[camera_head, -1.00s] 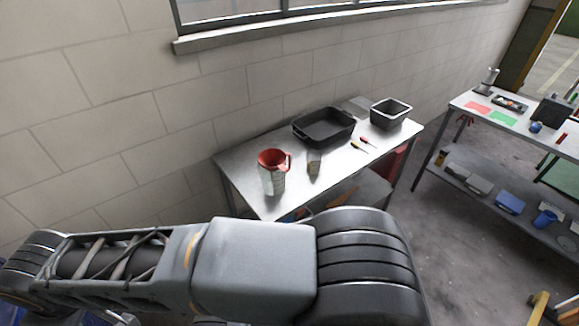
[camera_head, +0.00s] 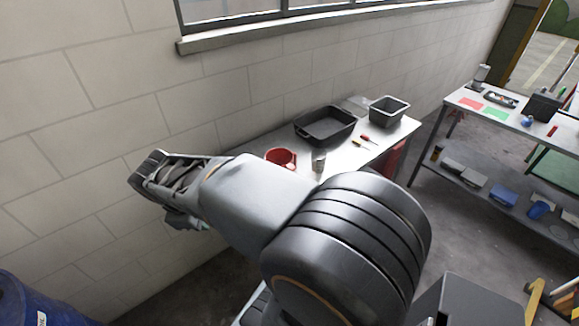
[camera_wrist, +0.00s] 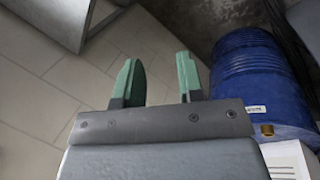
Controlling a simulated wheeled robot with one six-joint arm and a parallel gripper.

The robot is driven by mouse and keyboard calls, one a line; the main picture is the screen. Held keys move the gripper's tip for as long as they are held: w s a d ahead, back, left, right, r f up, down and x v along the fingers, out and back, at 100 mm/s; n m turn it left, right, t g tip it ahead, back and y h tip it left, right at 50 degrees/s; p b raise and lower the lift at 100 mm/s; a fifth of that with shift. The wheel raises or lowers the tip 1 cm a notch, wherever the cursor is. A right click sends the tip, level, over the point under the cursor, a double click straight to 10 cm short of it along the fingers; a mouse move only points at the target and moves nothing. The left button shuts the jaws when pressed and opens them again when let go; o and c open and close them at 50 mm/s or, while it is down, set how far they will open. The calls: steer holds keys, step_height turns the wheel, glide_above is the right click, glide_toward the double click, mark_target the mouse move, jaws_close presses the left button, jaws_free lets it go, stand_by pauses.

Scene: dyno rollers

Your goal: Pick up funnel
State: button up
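The red funnel (camera_head: 281,156) is on the near left part of the metal table in the head view. My arm hides its lower part and whatever is under it. My gripper (camera_wrist: 158,60) shows in the wrist view with its two green fingers apart and nothing between them. In the head view, a little of its green shows below the end of my arm, left of the table and away from the funnel. The funnel is not in the wrist view.
The metal table (camera_head: 345,157) also bears a black tray (camera_head: 325,126), a grey bin (camera_head: 388,110), screwdrivers (camera_head: 366,139) and a small can (camera_head: 318,160). A wall stands behind. A blue barrel (camera_wrist: 258,75) is close right of my gripper in the wrist view. A second workbench (camera_head: 470,112) stands right.

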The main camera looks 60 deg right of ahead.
steer(key=w+d+f+n+g+h, duration=0.2)
steer(key=d+f+n+g+h, duration=0.15)
steer(key=d+n, duration=0.35)
steer(key=n+g+h, duration=0.7)
steer(key=n+h, duration=0.1)
steer(key=n, duration=0.8)
glide_toward(291, 168)
steer(key=shift+n+h, duration=0.25)
steer(key=shift+n, duration=0.15)
steer(key=shift+f+p+x, duration=0.15)
steer(key=shift+p+x, duration=0.75)
steer(key=shift+x, duration=1.55)
steer(key=shift+f+p+x, duration=0.2)
steer(key=shift+p+x, duration=0.7)
steer(key=shift+x, duration=1.55)
steer(key=shift+c, duration=0.2)
jaws_close()
